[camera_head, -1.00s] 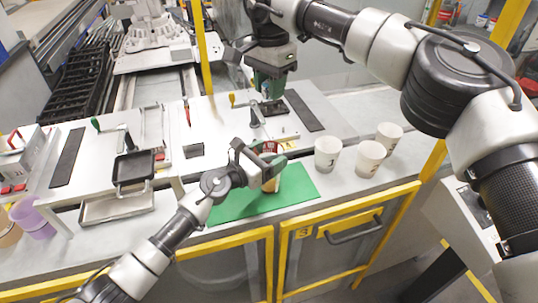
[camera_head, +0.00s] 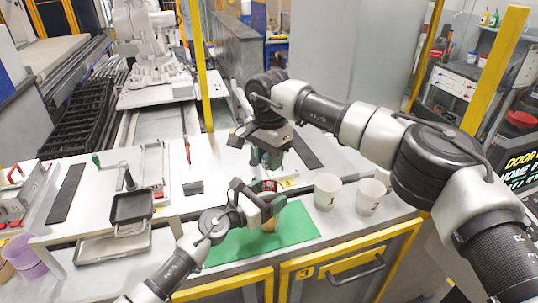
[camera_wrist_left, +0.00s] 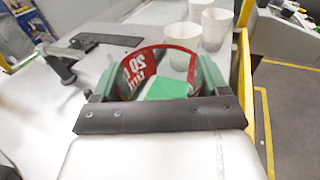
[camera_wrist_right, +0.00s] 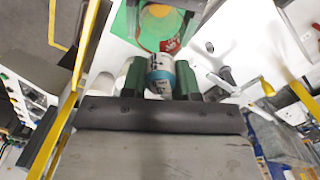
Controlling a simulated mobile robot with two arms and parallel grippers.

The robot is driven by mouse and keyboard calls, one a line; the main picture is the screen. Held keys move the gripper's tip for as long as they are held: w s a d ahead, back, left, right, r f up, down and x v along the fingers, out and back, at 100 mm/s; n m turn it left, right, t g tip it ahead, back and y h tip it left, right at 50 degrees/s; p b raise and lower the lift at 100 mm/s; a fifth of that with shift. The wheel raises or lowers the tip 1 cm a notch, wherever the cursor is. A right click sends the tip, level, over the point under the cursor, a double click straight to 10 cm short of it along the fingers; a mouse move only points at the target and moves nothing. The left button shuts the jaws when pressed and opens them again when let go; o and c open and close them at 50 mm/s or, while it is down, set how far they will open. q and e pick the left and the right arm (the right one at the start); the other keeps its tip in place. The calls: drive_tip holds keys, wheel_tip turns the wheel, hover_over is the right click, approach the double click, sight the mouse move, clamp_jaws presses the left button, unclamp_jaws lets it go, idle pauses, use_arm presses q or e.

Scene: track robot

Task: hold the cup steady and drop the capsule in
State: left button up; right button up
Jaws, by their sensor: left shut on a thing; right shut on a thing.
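A red-banded cup (camera_head: 270,186) stands on the green mat (camera_head: 293,222). My left gripper (camera_head: 265,207) is shut on the cup from the front; in the left wrist view the cup's red wall (camera_wrist_left: 135,70) sits between the green fingers. My right gripper (camera_head: 268,158) is above and just behind the cup. In the right wrist view it is shut on a white and teal capsule (camera_wrist_right: 160,72), and the cup (camera_wrist_right: 170,42), yellowish inside, shows beyond it. The capsule looks apart from the cup. In the head view the capsule cannot be made out.
White cups (camera_head: 327,192) stand right of the mat, close to it. A dark square pan (camera_head: 131,207) on a metal stand is at the left. Purple cups (camera_head: 24,255) are at the far left. Yellow-framed cabinet doors (camera_head: 335,270) run below the counter's front edge.

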drive_tip(key=shift+f, duration=0.15)
wheel_tip(320, 180, down, 6)
drive_tip(key=shift+f, duration=0.15)
idle(0.6)
idle(0.5)
drive_tip(key=o, duration=1)
drive_tip(key=shift+c, duration=0.2)
idle(0.4)
idle(1.0)
wheel_tip(320, 180, up, 6)
idle(0.6)
